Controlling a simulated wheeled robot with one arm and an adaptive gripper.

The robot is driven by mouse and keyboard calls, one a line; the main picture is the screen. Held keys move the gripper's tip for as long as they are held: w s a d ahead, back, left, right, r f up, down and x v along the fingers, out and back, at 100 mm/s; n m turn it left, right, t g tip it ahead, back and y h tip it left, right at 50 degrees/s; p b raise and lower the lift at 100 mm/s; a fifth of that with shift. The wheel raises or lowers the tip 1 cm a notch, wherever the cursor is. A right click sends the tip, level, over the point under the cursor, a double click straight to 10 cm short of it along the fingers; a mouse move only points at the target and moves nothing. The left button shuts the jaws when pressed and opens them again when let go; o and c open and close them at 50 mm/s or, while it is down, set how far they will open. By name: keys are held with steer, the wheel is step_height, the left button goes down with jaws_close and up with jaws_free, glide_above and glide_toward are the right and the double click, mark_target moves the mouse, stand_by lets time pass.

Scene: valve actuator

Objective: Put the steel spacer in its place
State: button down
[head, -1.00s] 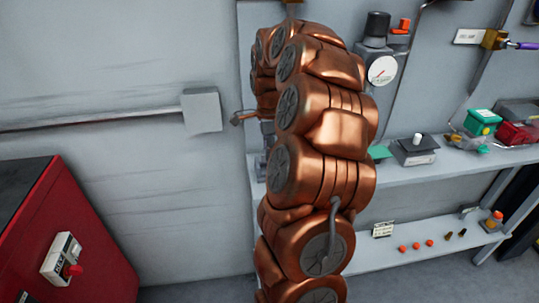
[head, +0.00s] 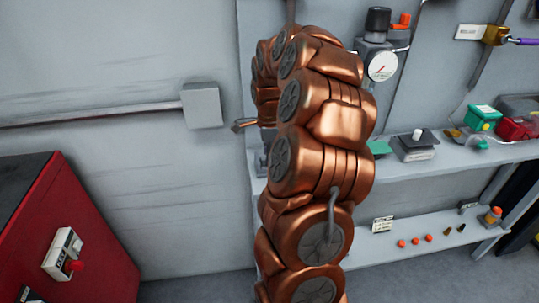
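I cannot pick out the steel spacer or its place in this view. My copper-coloured arm arches up through the middle and hides part of the upper shelf (head: 470,153). My gripper is mostly hidden behind the arm; only a small brownish tip (head: 240,126) shows at the arm's left, and I cannot tell whether it belongs to the gripper. Its fingers and anything in them cannot be made out.
A pressure gauge (head: 381,66), a dark block with a white knob (head: 416,146), and green (head: 482,117) and red (head: 517,127) boxes stand at right. The lower shelf (head: 400,255) holds several small orange caps (head: 415,241). A red cabinet (head: 95,215) stands at left.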

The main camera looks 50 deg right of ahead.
steer(key=shift+f, duration=0.2)
steer(key=c, duration=0.9)
jaws_free()
steer(key=shift+r, duration=0.15)
steer(key=shift+r+p, duration=0.75)
steer(key=shift+p, duration=0.25)
steer(key=shift+r+b, duration=0.35)
steer(key=shift+b, duration=0.4)
step_height(320, 180, up, 11)
steer(key=b, duration=0.3)
steer(key=shift+f, duration=0.15)
